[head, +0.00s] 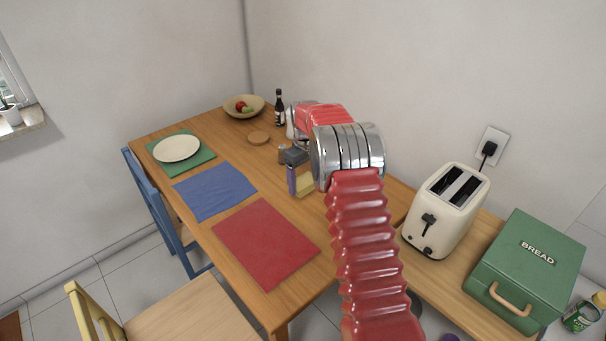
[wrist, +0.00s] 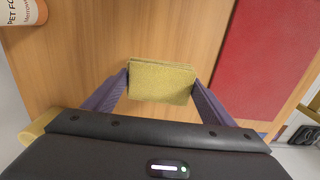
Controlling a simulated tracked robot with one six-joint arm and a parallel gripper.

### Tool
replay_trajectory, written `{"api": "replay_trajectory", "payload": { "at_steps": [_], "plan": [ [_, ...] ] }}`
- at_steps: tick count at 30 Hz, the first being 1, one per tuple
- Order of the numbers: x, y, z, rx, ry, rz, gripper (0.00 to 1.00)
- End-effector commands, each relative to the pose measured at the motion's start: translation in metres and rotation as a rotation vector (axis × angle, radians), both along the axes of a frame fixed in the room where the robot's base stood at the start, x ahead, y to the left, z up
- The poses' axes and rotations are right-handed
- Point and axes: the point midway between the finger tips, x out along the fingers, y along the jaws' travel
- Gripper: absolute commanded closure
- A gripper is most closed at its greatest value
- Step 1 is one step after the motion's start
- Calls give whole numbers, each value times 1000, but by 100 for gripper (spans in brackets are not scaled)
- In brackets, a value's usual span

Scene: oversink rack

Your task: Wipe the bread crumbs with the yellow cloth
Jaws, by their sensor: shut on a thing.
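The yellow cloth (wrist: 161,82) is a folded block between the two purple fingers of my gripper (wrist: 160,86) in the wrist view. My gripper is shut on it. In the head view the cloth (head: 305,185) shows beside the dark gripper (head: 297,170), over the right side of the wooden table (head: 205,237). I cannot tell whether the cloth touches the table top. I cannot make out any bread crumbs in either view; my arm and gripper hide part of the table.
A red mat (head: 266,242), a blue mat (head: 214,191) and a green mat with a plate (head: 177,148) lie on the table. A fruit bowl (head: 244,106) and dark bottle (head: 279,108) stand behind. A labelled can (wrist: 22,12) is at the wrist view's upper left.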

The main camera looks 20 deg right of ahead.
Motion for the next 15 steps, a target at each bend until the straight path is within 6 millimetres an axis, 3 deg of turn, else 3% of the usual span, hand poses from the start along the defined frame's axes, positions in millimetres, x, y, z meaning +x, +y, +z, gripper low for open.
{"api": "replay_trajectory", "payload": {
  "at_steps": [7,15],
  "plan": [
    [1,2,23,0,-2,4,44],
    [0,3,30,0,-1,4,44]
  ]
}}
